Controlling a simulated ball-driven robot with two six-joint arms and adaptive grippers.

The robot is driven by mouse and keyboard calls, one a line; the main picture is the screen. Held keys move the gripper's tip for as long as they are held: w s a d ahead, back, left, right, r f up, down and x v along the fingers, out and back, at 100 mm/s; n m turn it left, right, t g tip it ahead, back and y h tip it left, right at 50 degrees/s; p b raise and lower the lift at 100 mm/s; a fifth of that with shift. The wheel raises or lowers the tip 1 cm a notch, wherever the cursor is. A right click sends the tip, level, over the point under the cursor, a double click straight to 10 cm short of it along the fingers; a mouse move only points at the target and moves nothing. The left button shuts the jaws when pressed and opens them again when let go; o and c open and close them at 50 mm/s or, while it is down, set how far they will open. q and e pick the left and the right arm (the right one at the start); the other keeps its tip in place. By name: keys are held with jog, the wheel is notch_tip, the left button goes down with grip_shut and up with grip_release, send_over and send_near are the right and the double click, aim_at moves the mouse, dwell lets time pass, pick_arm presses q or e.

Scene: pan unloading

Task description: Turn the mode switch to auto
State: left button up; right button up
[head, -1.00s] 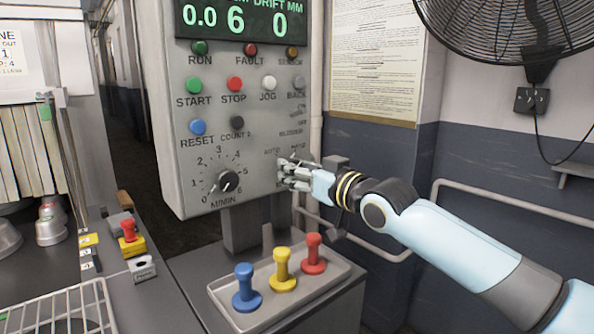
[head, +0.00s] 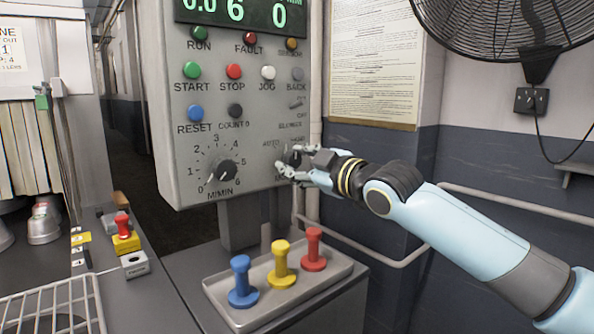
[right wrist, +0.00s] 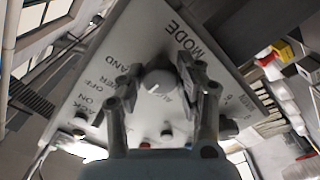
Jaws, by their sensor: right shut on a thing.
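The mode switch (head: 292,158) is a dark round knob low on the right side of the grey control panel (head: 255,185). AUTO is printed to its upper left and HAND to its upper right in the head view. My right gripper (head: 290,164) is at the knob, its fingers on either side and shut on it. In the right wrist view the knob (right wrist: 157,79) sits between the fingertips (right wrist: 156,84), with MODE printed beside it. A short white pointer line shows on the knob; which label it points at is unclear. My left gripper is not in view.
A speed dial (head: 223,172) is left of the switch, with several coloured buttons above. A tray (head: 338,272) with blue, yellow and red handled pieces stands below. A red emergency button (head: 122,226) is on the left counter. A wall fan (head: 510,30) hangs upper right.

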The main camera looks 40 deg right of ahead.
jog(key=n+b, duration=0.2)
jog(key=n, duration=0.2)
jog(key=shift+f+n, duration=0.15)
jog(key=shift+n, duration=0.15)
jog(key=n+b, duration=0.1)
jog(key=n, duration=0.3)
jog(key=shift+b, duration=0.3)
jog(key=o, duration=1.1)
jog(key=shift+o, duration=0.2)
jog(key=s, duration=0.7)
jog(key=shift+s+d, duration=0.25)
jog(key=shift+d, duration=0.05)
